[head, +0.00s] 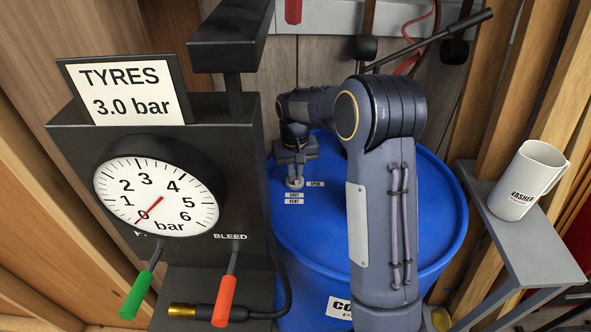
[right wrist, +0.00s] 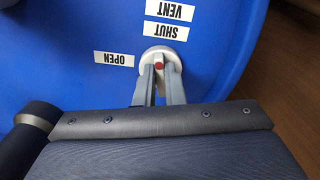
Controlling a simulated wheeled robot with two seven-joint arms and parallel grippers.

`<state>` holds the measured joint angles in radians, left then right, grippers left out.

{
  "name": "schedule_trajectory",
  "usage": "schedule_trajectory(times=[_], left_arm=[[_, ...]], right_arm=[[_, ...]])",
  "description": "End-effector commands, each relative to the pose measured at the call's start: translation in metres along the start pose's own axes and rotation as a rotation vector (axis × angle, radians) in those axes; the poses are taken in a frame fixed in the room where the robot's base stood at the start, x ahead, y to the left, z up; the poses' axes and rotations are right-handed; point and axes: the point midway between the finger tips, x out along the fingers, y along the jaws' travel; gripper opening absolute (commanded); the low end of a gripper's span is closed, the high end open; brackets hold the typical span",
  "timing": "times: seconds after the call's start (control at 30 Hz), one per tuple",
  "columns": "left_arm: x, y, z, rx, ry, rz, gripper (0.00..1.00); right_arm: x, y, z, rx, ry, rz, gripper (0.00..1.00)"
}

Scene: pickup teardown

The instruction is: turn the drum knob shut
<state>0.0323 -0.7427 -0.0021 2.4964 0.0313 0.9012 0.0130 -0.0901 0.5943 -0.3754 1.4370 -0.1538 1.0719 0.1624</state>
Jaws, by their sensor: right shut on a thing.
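The blue drum (head: 310,250) stands in the middle of the head view. On its top is a small grey-white knob (head: 294,184), with an OPEN label (head: 316,184) to its right and SHUT and VENT labels (head: 294,198) below it. My right gripper (head: 296,164) reaches down onto the knob and is shut on it. In the right wrist view the two fingers sit on either side of the knob (right wrist: 160,55). A red mark shows between them. My left gripper is not in view.
A black gauge stand (head: 75,180) with a TYRES 3.0 bar sign and green and orange levers stands close on the left. A white mug (head: 526,182) sits on a grey shelf (head: 545,262) at the right. Wooden posts and tools line the back.

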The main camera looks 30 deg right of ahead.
Motion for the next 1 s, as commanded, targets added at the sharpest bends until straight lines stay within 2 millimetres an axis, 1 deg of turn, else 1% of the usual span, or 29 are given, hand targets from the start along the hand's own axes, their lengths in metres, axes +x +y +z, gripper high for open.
schedule_trajectory(times=[0.2,0.4,0.6,1.0], left_arm=[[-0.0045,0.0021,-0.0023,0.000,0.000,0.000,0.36],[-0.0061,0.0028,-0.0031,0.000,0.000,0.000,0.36],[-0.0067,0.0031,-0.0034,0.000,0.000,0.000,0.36],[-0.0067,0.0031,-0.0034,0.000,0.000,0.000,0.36]], right_arm=[[-0.0021,-0.0010,-0.0011,0.139,0.004,-0.001,0.00],[-0.0020,-0.0013,-0.0013,0.216,0.005,-0.001,0.00],[-0.0018,-0.0014,-0.0015,0.250,0.005,-0.002,0.00],[-0.0017,-0.0012,-0.0018,0.257,0.006,-0.002,0.00]])
